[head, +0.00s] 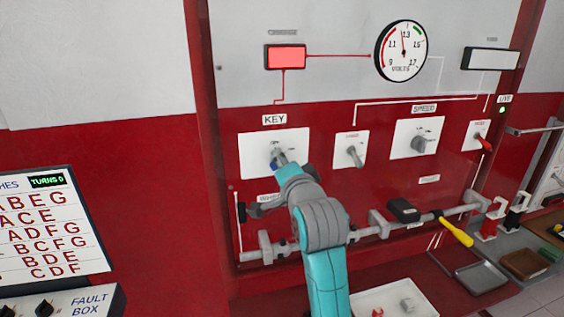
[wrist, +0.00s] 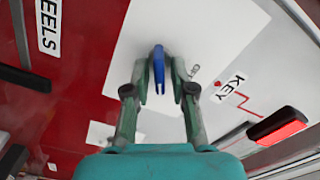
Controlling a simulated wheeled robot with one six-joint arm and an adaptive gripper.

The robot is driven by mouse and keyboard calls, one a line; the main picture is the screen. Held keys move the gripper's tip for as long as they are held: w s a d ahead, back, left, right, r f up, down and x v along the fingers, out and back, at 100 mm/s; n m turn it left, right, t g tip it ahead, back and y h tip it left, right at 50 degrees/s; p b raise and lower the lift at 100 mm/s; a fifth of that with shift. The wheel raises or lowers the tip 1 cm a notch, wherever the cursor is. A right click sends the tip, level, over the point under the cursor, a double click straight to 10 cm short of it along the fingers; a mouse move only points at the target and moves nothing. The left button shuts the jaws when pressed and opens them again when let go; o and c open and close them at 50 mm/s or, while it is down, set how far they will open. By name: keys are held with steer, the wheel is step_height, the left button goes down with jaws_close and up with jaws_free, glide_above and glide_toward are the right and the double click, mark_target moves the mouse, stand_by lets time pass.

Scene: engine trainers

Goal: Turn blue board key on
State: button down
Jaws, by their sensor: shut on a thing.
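The key (wrist: 158,68) is blue and sits on a white plate (head: 248,155) under the KEY label (head: 274,119) on the red board. In the wrist view my gripper (wrist: 161,82) is shut on the key, with one finger on each side of it. In the head view the gripper (head: 279,163) reaches the plate and hides most of the key. The key's exact angle against its markings is hard to read.
A red lit box (head: 285,57) and a round gauge (head: 401,51) are above. A lever switch (head: 351,153) and the SPEED knob (head: 419,144) are to the right. A grey rail (head: 370,232) runs below, with a yellow-handled tool (head: 456,231) by it.

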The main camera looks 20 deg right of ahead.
steer(key=c, duration=1.3)
jaws_free()
steer(key=shift+o, duration=0.2)
steer(key=s, duration=1.2)
